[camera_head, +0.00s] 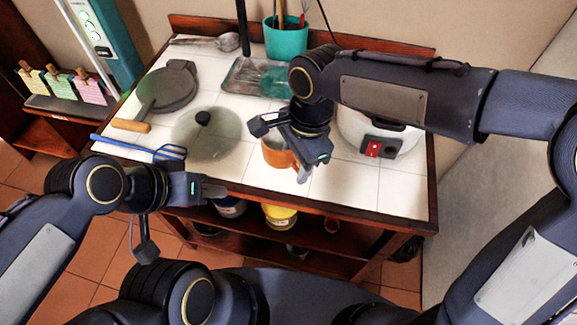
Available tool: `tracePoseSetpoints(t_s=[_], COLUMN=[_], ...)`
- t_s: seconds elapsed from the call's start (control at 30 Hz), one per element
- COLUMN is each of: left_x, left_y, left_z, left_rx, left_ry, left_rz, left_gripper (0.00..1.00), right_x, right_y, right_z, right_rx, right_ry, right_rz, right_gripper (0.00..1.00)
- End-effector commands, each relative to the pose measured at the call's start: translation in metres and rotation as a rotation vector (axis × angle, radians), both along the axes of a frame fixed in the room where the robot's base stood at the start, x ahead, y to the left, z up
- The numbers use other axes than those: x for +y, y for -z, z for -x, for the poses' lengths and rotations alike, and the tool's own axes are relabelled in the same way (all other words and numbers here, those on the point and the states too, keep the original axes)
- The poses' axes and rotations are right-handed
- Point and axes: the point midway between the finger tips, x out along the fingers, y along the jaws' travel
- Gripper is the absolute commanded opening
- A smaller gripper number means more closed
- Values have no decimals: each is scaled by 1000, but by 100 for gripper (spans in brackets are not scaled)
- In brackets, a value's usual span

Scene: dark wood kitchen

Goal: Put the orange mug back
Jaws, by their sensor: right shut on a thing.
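The orange mug (277,156) is at the front middle of the white tiled counter (330,188), partly covered by my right gripper. My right gripper (284,158) reaches down from above and is shut on the mug. I cannot tell whether the mug touches the tiles or is held just above them. My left gripper (214,190) is at the counter's front edge, left of the mug and apart from it. Its fingers are seen nearly side-on, so its opening is unclear.
A white cooker (372,133) stands to the right. A teal utensil pot (286,42) and a glass tray (240,78) are behind. The front right tiles are clear. A yellow can (281,217) stands on the shelf below.

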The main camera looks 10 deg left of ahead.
Motion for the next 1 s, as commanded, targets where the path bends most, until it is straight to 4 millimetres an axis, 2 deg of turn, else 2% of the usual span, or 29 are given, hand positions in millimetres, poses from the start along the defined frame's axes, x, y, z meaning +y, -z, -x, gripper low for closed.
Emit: tracePoseSetpoints(t_s=[0.1,0.33,0.53,0.93,0.97,1.0], left_x=[0,0,0,0,0,0], left_y=[-2,-2,-1,3,1,1], left_z=[0,0,0,0,0,0], left_rx=[0,0,0,0,0,0], left_ry=[0,0,0,0,0,0], left_rz=[0,0,0,0,0,0], left_gripper=[36,36,36,36,36,36], right_x=[10,18,17,18,18,17], right_y=[14,27,55,62,61,61], right_z=[-8,-15,-15,-15,-15,-15], right_rx=[1,0,1,-2,-2,-1], right_ry=[0,1,0,0,0,0], right_rz=[0,-1,1,-2,-1,-1], right_gripper=[6,6,6,6,46,51])
